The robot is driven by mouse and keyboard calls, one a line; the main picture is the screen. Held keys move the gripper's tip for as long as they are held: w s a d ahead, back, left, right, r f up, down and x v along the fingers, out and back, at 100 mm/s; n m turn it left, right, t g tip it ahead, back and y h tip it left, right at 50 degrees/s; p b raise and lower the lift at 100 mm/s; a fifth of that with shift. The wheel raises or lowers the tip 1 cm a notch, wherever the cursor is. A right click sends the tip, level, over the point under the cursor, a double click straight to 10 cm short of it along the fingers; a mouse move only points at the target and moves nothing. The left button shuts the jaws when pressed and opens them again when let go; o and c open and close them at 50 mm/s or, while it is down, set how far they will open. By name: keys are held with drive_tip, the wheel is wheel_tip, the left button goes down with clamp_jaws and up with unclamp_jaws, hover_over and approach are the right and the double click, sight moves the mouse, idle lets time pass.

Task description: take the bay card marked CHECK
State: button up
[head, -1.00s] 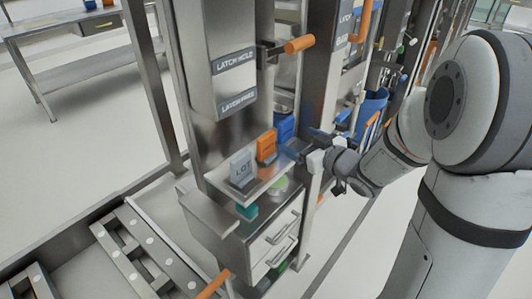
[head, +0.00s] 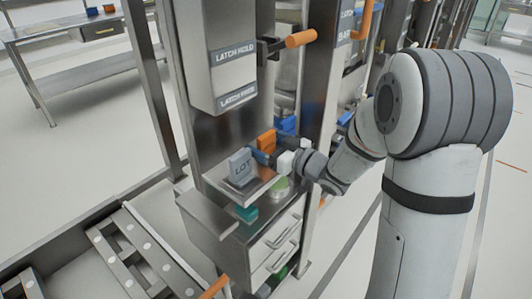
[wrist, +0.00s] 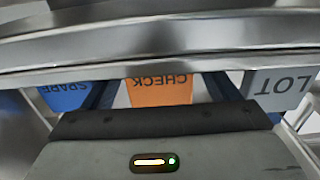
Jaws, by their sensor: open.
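The orange bay card marked CHECK (wrist: 160,92) stands between a blue card marked SPARE (wrist: 66,96) and a grey card marked LOT (wrist: 280,88). In the head view, the orange card (head: 267,140) is on a small metal shelf (head: 262,188), behind the grey card (head: 240,167). My gripper (wrist: 158,84) is open, with one dark blue finger to each side of the CHECK card in the wrist view. The card is not gripped. A metal edge hides the tops of the fingers in that view. Whether they touch the card cannot be told.
A grey housing labelled LATCH HOLD (head: 220,58) hangs above the shelf. An orange handle (head: 301,39) sticks out at upper right. A steel post (head: 318,90) stands close to my arm. Below the shelf is a drawer unit (head: 272,240) with a teal block (head: 246,213) near it.

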drive_tip(key=c, duration=1.1)
